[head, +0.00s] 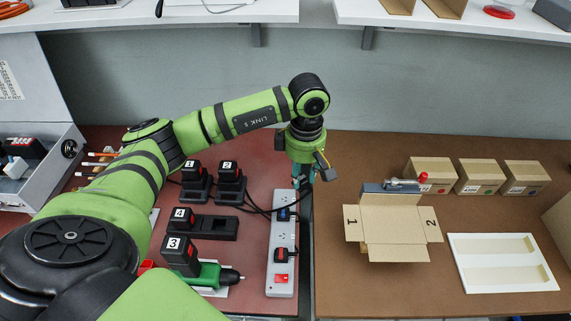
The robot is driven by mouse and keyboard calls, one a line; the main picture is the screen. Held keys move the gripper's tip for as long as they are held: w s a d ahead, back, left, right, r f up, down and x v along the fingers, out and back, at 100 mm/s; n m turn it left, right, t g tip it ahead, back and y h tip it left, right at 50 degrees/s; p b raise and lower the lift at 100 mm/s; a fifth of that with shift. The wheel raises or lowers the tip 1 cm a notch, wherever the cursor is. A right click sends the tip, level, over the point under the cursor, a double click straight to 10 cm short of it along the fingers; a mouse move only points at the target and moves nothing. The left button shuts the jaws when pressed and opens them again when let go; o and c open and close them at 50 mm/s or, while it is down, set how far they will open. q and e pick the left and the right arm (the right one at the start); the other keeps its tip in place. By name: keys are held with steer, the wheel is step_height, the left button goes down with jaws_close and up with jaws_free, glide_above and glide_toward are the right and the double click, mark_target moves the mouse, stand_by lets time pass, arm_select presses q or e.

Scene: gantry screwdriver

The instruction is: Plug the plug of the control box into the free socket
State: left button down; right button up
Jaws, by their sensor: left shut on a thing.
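My left gripper (304,180) points down just right of the far end of the white power strip (284,233), above the edge between the red and brown tabletops. It is shut on a small dark thing at a black cable, which looks like the plug; the fingers hide most of it. Two plugs sit in the strip: one with blue around it (285,214) and a black one (285,254). A red switch (281,279) is at the near end. I cannot tell clearly which socket is free or which box is the control box. My right gripper is not in view.
Black cables (262,211) cross toward the strip. Right are an open carton (392,222), a white tray (456,263) and small boxes (480,177). Shelves (190,14) run along the back.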

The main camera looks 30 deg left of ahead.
arm_select(q)
steer(key=a+f+n+b, duration=0.1)
steer(key=a+f+n, duration=0.1)
steer(key=f+n, duration=0.1)
steer(key=w+a+f+n+b, duration=0.1)
steer(key=a+f+n, duration=0.1)
steer(key=f+n, duration=0.1)
steer(key=a+f+n+b, duration=0.1)
steer(key=a+f+n, duration=0.1)
steer(key=f+n, duration=0.1)
steer(key=shift+w+a+f+n+b, duration=0.1)
steer(key=shift+w+f+n+b, duration=0.25)
steer(key=shift+f, duration=0.35)
stand_by(0.3)
steer(key=shift+n, duration=0.35)
steer(key=shift+s, duration=0.1)
stand_by(1.1)
steer(key=shift+f+b, duration=1.05)
stand_by(1.0)
